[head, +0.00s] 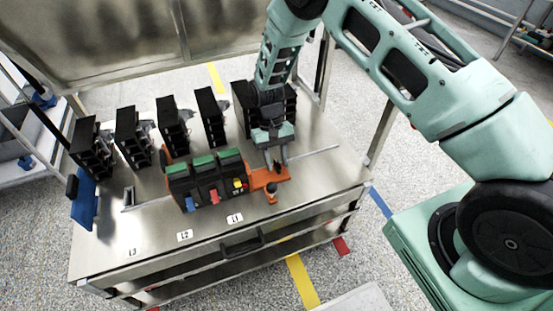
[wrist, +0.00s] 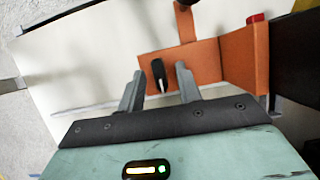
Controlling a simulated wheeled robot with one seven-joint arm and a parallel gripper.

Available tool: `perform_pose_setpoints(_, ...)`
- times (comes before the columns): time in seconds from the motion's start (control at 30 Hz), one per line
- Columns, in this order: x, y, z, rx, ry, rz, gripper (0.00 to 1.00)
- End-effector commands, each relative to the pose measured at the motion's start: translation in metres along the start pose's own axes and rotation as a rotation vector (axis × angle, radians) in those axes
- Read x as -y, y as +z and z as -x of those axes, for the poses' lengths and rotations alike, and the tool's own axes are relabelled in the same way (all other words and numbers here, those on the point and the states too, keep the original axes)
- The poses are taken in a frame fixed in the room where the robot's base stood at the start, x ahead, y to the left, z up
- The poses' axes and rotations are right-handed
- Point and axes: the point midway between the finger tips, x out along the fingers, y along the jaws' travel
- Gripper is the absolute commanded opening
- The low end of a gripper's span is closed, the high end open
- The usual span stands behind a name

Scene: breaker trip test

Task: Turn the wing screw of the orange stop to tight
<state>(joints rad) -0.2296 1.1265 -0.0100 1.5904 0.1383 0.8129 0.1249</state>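The orange stop (head: 260,180) is on the metal bench at the right end of the breaker row. It also shows in the wrist view (wrist: 207,62), with an upright wall at its right side. Its black wing screw (wrist: 160,72) has a pale mark at its lower end and stands roughly in line with my fingers. My gripper (wrist: 159,70) is open, with one finger on each side of the wing screw in the picture. Gaps show on both sides; I cannot tell the depth exactly. In the head view my gripper (head: 276,165) points down at the stop.
Breakers with green tops (head: 204,162) stand directly left of the stop. Several black units (head: 172,125) line the back of the bench. A dark knob (head: 271,187) is at the stop's front. A blue piece (head: 84,205) is at the left. The front bench surface is mostly clear.

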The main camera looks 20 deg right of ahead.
Motion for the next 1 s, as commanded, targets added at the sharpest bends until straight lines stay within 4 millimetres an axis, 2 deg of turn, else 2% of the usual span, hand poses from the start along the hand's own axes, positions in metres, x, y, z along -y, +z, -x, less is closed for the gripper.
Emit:
perform_pose_setpoints(0.17,0.000,-0.001,0.004,-0.002,0.000,0.001,0.35)
perform_pose_setpoints(0.27,0.000,-0.001,0.015,-0.004,0.000,0.001,0.35)
perform_pose_setpoints(0.8,0.000,-0.001,0.135,-0.005,-0.001,0.000,0.35)
perform_pose_setpoints(1.0,0.000,-0.001,0.164,-0.002,0.000,0.000,0.35)
